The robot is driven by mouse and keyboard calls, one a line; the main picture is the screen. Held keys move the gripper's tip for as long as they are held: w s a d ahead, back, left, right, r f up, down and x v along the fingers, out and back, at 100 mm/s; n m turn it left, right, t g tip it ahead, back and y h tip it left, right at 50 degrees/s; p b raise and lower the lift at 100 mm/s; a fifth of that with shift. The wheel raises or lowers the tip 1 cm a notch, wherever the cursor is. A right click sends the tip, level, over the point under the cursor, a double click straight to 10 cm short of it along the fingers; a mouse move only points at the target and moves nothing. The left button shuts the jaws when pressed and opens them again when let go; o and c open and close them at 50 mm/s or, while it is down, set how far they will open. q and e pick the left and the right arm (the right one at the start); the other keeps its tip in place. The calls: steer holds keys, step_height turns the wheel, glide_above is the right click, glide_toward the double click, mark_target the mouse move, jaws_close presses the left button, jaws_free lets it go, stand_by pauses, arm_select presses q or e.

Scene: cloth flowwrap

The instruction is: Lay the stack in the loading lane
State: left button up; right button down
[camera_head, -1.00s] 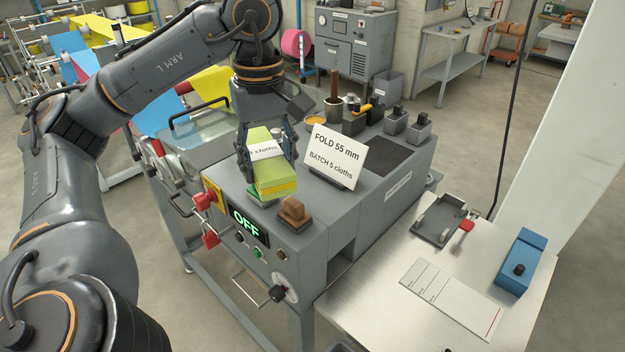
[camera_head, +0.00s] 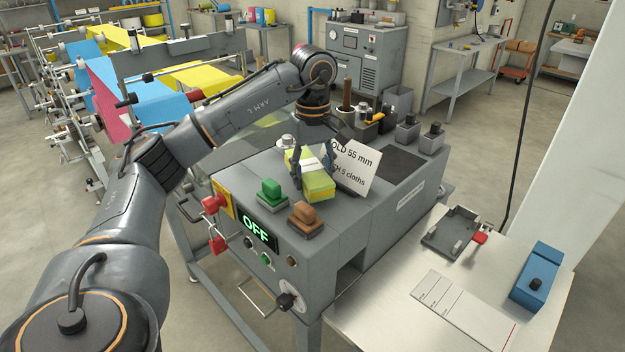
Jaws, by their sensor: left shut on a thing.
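The stack (camera_head: 319,187) is a yellow-green folded bundle with a white paper band. My left gripper (camera_head: 314,166) is shut on it, with a dark finger on each side. The stack is over the top of the grey machine (camera_head: 365,214), in front of the left part of the white "FOLD 55 mm" sign (camera_head: 357,164). I cannot tell whether its underside touches the machine top. No loading lane is marked by a label I can read; a grey open tray (camera_head: 447,240) with a red clamp lies on the side table. My right gripper is not in view.
A green stamp-like block (camera_head: 270,192) and a brown one (camera_head: 305,218) stand at the machine's front edge. The side table (camera_head: 380,305) holds a white card (camera_head: 462,311) and a blue block (camera_head: 541,275).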

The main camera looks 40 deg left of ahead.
arm_select(q)
steer(key=shift+f+p, duration=0.3)
steer(key=shift+f, duration=0.7)
steer(key=shift+f, duration=0.15)
steer(key=o, duration=1)
steer(key=shift+c, duration=0.2)
